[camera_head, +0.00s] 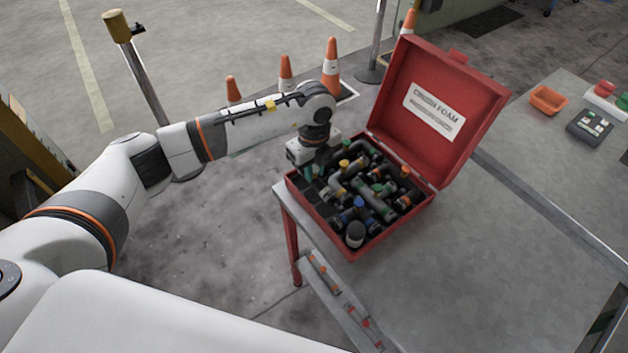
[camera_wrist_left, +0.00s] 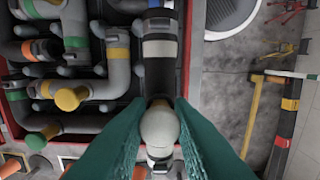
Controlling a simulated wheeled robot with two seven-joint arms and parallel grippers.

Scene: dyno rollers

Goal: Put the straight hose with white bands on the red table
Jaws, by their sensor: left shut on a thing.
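A straight dark grey hose with a white band (camera_wrist_left: 160,49) runs upright through the middle of the left wrist view, with a pale rounded end between the teal fingers. My left gripper (camera_wrist_left: 158,125) is shut on it. In the head view, my left gripper (camera_head: 307,171) is at the left end of an open red case, mostly hidden by its own wrist. In that view I cannot make out the held hose clearly. The table (camera_head: 480,235) has a grey top and red legs, and the case (camera_head: 352,254) stands on its left part. My right gripper is out of view.
The case holds several dark hoses and elbows with coloured bands (camera_head: 375,197). Its raised lid (camera_head: 437,105) stands at the back. An orange tray (camera_head: 549,99) and a dark grey box (camera_head: 589,126) lie at far right. The tabletop right of the case is clear.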

